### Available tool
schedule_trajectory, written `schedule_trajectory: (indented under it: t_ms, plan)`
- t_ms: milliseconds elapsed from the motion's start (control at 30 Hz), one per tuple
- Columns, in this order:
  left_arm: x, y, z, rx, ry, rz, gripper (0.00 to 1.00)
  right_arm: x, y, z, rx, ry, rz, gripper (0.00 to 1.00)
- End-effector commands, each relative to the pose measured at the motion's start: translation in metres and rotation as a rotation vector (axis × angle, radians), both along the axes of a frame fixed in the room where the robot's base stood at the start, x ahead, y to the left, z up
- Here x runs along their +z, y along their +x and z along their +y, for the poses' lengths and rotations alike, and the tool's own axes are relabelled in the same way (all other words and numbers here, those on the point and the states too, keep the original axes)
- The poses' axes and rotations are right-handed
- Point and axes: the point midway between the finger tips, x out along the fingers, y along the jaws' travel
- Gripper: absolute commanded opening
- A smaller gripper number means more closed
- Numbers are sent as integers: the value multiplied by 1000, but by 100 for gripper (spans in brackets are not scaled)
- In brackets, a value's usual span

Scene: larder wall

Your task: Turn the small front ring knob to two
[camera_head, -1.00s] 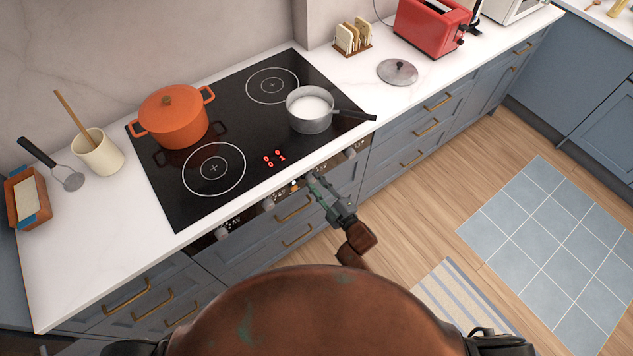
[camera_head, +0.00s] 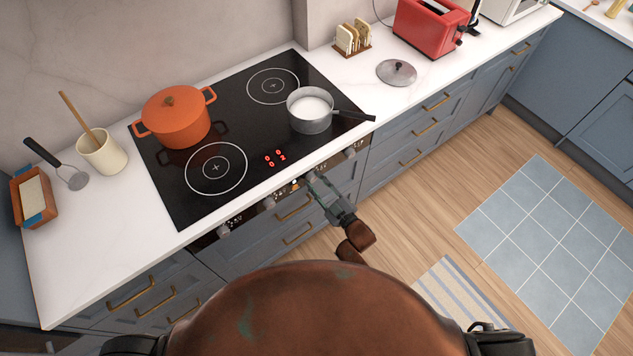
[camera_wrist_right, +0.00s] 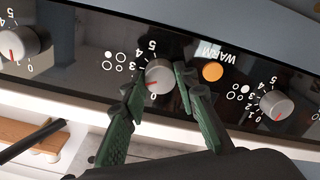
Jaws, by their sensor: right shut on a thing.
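The hob's front panel carries a row of grey knobs. My right gripper (camera_head: 313,181) is at the panel, just right of the orange WARM light (camera_head: 295,183). In the right wrist view, which is upside down, its fingers (camera_wrist_right: 156,82) are shut on the sides of the middle grey knob (camera_wrist_right: 158,73). The 3, 4 and 5 beside that knob show; a finger covers other marks, and I cannot read its pointer surely. The red hob display (camera_head: 275,158) appears to show a 2 at lower right and zeros elsewhere. My left gripper is out of view.
A grey saucepan (camera_head: 310,112) with white contents stands on the front right of the hob, its handle overhanging the edge. An orange pot (camera_head: 176,120) stands at back left. Neighbouring knobs (camera_wrist_right: 16,43) and (camera_wrist_right: 275,104) flank the gripped one. Drawer handles protrude below.

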Motion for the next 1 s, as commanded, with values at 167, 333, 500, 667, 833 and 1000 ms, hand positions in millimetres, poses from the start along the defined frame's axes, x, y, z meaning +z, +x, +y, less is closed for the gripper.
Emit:
schedule_trajectory:
  t_ms: [167,333,500,667,833,1000]
  plan:
    - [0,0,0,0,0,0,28,2,1,0,1,1,-3,3]
    - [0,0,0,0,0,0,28,1,1,0,0,0,-3,36]
    - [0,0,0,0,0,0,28,1,0,0,0,-1,-2,45]
    - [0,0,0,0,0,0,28,0,0,0,0,-1,-2,45]
    - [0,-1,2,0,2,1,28,0,-5,-4,0,-2,0,45]
    - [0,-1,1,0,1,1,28,-1,-28,-21,0,-4,0,45]
